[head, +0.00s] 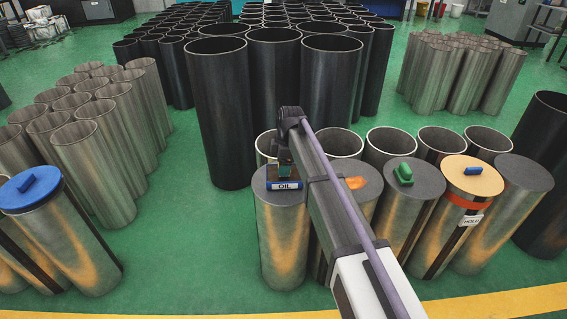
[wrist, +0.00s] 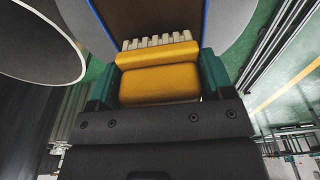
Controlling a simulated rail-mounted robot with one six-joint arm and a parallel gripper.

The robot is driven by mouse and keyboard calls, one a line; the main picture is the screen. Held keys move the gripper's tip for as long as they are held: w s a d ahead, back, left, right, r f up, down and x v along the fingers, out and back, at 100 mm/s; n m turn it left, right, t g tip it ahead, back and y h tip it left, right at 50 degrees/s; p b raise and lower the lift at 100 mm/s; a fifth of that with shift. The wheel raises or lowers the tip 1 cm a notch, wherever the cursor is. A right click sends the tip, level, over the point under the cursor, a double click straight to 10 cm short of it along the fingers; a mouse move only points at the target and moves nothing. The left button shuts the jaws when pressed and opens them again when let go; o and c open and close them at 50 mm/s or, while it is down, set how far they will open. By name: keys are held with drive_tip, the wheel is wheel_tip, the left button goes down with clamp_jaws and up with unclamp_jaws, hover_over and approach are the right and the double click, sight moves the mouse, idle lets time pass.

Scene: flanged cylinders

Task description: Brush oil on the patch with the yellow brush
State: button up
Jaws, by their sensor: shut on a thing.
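My gripper (wrist: 158,75) is shut on the yellow brush (wrist: 160,84), with teal fingers on both sides of its yellow body. The brush's pale bristles point to a brown surface with blue edges, which looks like the oil tray (wrist: 150,22); contact cannot be told. In the head view my gripper (head: 285,168) is over the tray labelled OIL (head: 286,185), on a grey-topped cylinder. The brush is mostly hidden there. The orange patch (head: 357,183) lies on the grey top to the right, partly beside my arm.
A green block-like tool (head: 403,174) sits on the grey top right of the patch. A blue one (head: 473,171) sits on a cream top with a HOLD tag (head: 473,220). Open pipes stand behind. A blue-topped cylinder (head: 32,190) stands at left.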

drive_tip(key=shift+f+b, duration=0.5)
idle(1.2)
wheel_tip(320, 180, up, 7)
drive_tip(key=p, duration=0.7)
